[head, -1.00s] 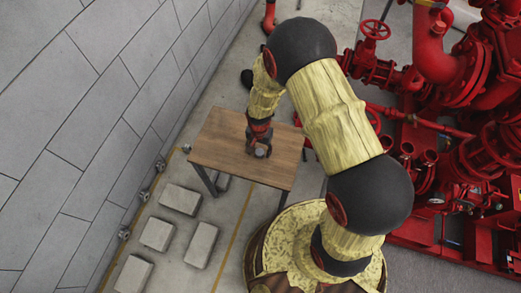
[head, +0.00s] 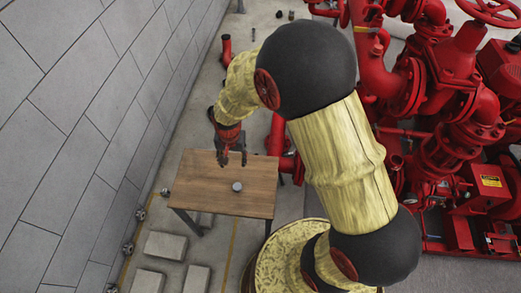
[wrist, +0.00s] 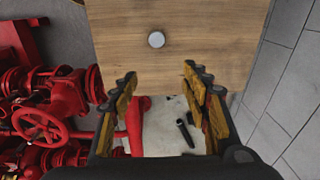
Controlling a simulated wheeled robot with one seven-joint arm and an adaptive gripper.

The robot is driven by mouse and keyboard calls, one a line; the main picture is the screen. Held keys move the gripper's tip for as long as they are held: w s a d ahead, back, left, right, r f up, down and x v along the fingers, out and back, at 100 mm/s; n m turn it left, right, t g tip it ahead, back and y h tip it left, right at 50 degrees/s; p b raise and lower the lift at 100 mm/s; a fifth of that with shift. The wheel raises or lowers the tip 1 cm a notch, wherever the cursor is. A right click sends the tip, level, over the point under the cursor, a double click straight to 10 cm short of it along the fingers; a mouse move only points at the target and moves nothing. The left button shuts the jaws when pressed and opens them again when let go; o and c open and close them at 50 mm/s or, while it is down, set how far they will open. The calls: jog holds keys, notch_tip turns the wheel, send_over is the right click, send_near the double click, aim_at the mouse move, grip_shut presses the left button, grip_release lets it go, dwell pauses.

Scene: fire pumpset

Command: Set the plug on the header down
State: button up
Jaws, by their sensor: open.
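The plug, a small grey round piece (head: 237,186), stands alone on the wooden table top. It also shows in the wrist view (wrist: 156,40), beyond the fingertips. My gripper (head: 233,160) is open and empty, with clear space between its fingers. In the wrist view my gripper (wrist: 160,76) has its two tan-padded fingers spread wide, apart from the plug. Red pipework (head: 415,90) fills the right of the head view; I cannot tell which pipe is the header.
The wooden table (head: 205,200) is otherwise bare. A tiled wall (head: 70,130) runs along the left. Grey blocks (head: 172,245) lie on the floor in front of the table. A red pipe (head: 277,135) stands near the table's right back corner. A black object (wrist: 187,128) shows beyond the table edge.

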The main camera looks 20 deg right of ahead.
jog(key=s+d+r+n+t, duration=0.1)
jog(key=s+d+r, duration=0.15)
jog(key=r, duration=0.65)
jog(key=s+d+r+n+t, duration=0.15)
jog(key=s+r, duration=0.25)
jog(key=r, duration=0.5)
jog(key=s+d+r+n+t, duration=0.15)
jog(key=s+r, duration=0.25)
jog(key=r, duration=0.5)
jog(key=s+r+n, duration=0.2)
jog(key=s+r, duration=0.2)
jog(key=s, duration=0.3)
jog(key=shift+s+d+r+t, duration=0.2)
jog(key=shift+r+t, duration=0.1)
jog(key=shift+t, duration=0.1)
